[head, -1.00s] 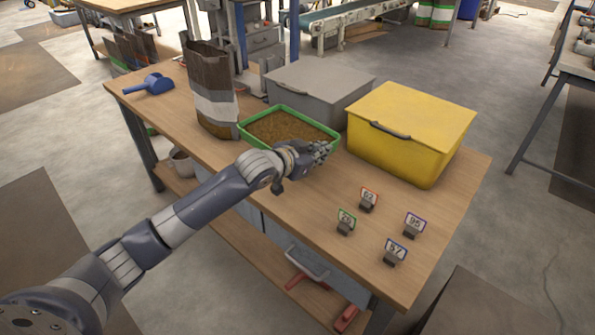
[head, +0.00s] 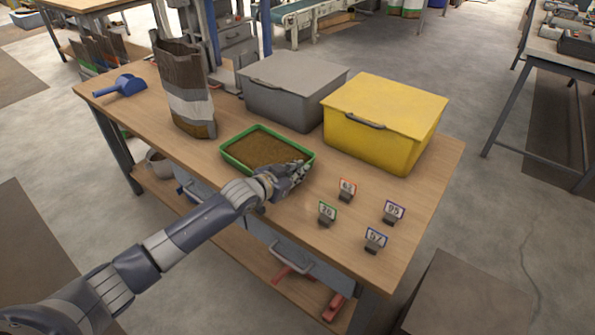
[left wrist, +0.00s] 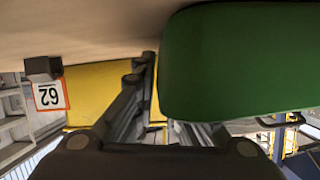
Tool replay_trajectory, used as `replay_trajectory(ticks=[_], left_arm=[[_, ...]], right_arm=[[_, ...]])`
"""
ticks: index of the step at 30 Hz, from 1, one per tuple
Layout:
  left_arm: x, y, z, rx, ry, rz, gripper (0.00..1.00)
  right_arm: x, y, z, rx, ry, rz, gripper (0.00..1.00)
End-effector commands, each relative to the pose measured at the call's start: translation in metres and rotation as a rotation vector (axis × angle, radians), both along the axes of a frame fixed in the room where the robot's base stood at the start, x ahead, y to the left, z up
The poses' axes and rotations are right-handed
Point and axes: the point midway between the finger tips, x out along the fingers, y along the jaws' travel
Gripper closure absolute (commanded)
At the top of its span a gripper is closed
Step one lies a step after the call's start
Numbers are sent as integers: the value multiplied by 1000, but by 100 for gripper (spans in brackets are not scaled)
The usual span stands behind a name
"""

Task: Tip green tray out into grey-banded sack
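The green tray (head: 237,166), full of brown pellets, sits level on or just above the wooden table near its front edge. My left gripper (head: 297,171) is at the tray's right end and appears shut on its end wall. In the left wrist view the tray's green side (left wrist: 235,65) fills the right; one finger lies just outside the end and the tray hides most of the other. The grey-banded sack (head: 190,103) stands upright and open-topped, left of and behind the tray. My right gripper is out of view.
A grey bin (head: 290,92) and a yellow bin (head: 383,125) stand behind the tray. Several number cards stand at right, including 62 (head: 347,187), also in the left wrist view (left wrist: 50,95). A blue scoop (head: 123,86) lies far left.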

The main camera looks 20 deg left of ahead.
Motion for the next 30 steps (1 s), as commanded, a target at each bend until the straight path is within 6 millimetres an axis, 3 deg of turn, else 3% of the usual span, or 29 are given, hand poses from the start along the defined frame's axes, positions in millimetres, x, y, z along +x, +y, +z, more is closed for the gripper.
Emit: replay_trajectory(ticks=[11,17,30], left_arm=[[0,0,0,0,-1,1,75],[-2,1,-4,0,-3,-1,75],[-65,29,30,2,-1,-1,75]], right_arm=[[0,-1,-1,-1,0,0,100],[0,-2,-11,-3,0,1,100],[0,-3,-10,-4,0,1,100]])
